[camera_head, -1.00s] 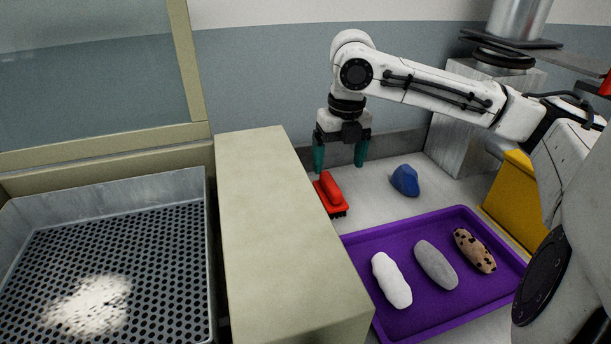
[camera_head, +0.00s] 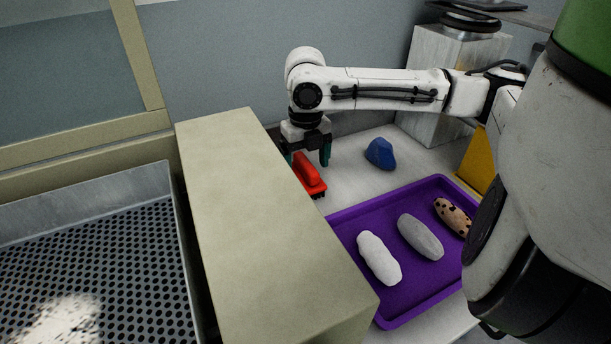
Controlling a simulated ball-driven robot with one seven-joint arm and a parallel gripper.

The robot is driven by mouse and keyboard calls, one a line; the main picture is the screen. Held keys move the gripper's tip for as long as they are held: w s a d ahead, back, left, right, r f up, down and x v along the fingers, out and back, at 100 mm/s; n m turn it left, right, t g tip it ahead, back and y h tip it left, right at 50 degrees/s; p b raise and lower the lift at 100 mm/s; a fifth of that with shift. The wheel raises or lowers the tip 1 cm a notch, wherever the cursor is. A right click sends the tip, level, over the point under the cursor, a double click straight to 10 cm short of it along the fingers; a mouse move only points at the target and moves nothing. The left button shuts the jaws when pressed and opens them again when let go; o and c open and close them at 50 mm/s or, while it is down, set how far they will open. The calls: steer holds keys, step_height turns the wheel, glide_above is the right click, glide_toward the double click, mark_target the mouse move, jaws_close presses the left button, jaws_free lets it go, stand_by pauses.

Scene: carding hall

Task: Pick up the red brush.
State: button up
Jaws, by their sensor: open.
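The red brush (camera_head: 309,174) lies on the pale worktop, bristles down, beside the cream block-like housing and behind the purple tray. My gripper (camera_head: 308,161) points down over the brush's far end. Its two teal fingers are apart, one on the left and one on the right of the brush's handle. The left finger is partly hidden by the housing's edge. I cannot tell whether the fingers touch the brush.
The cream housing (camera_head: 254,221) stands close on the left. A purple tray (camera_head: 390,317) in front holds a white, a grey and a spotted roll. A blue lump (camera_head: 380,153) lies to the right. A perforated metal bin (camera_head: 120,262) is at far left.

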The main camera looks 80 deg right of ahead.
steer(key=shift+f, duration=1.15)
steer(key=c, duration=1.2)
steer(key=shift+r, duration=0.1)
steer(key=shift+r, duration=0.55)
steer(key=a+r, duration=0.1)
steer(key=r, duration=0.1)
steer(key=s+a+r, duration=0.1)
steer(key=r, duration=0.1)
steer(key=a+r, duration=0.1)
steer(key=r, duration=0.1)
steer(key=shift+s+a+r+p, duration=0.3)
steer(key=shift+s+r, duration=0.05)
steer(key=shift+s+a+r+b, duration=0.75)
steer(key=shift+a+r+b, duration=0.1)
steer(key=shift+a+b, duration=0.65)
steer(key=shift+s+a+r+b, duration=0.7)
steer(key=shift+a+r+b, duration=0.15)
steer(key=shift+a+b, duration=0.7)
steer(key=shift+s+a+r+b, duration=0.75)
steer(key=shift+a+r+b, duration=0.1)
steer(key=shift+a+b, duration=0.65)
